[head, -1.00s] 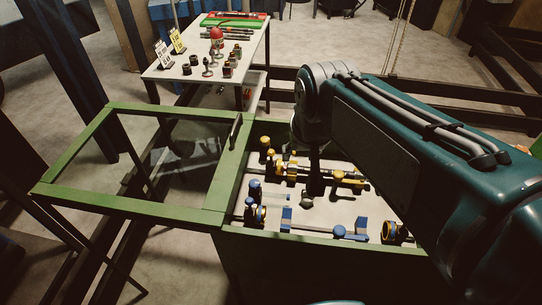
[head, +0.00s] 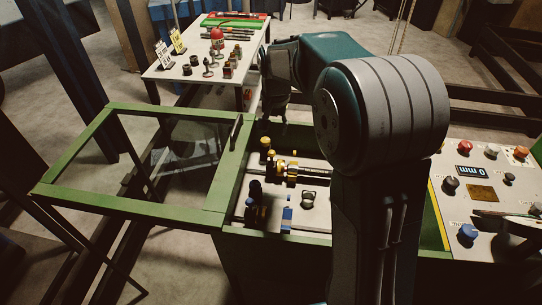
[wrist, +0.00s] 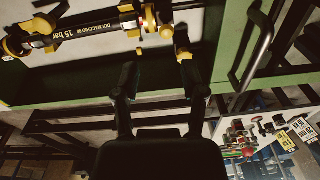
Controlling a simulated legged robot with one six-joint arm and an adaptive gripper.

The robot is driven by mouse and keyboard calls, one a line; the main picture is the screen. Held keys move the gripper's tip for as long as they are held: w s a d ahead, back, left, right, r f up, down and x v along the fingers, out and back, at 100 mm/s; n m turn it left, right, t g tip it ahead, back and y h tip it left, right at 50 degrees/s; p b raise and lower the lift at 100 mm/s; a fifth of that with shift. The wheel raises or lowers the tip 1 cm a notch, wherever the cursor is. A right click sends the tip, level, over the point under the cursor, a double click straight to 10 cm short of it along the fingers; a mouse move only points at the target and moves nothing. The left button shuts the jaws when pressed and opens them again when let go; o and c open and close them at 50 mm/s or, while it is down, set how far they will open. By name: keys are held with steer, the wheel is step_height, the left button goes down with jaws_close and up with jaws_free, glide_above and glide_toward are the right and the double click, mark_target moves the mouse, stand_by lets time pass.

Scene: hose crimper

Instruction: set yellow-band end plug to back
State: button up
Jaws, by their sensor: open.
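In the head view, yellow-marked parts sit in the green-framed machine bed: an upright yellow-topped piece (head: 265,144) at the back left and a dark cylinder with yellow bands (head: 290,170). The wrist view shows a black cylinder (wrist: 85,31) lettered "15 bar" with yellow fittings, and a yellow-and-dark fitting (wrist: 182,45) just beyond my fingertips. I cannot tell which part is the yellow-band end plug. My gripper (head: 270,116) is over the bed's back left edge, pointing down. In the wrist view my gripper (wrist: 160,78) is open and empty, fingers apart.
A green glazed lid (head: 215,217) stands open at left, with a dark handle (head: 235,131). Blue parts (head: 287,220) are at the bed's front. A control panel (head: 482,195) is at right. A white side table (head: 155,72) with fittings stands behind. My arm hides the bed's right side.

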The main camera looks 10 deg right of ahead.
mark_target(271, 151)
steer(key=shift+m+g, duration=0.3)
steer(key=w+f, duration=0.1)
steer(key=f, duration=0.1)
steer(key=w+f, duration=0.2)
steer(key=shift+w, duration=0.1)
step_height(271, 151, down, 11)
steer(key=shift+r, duration=0.1)
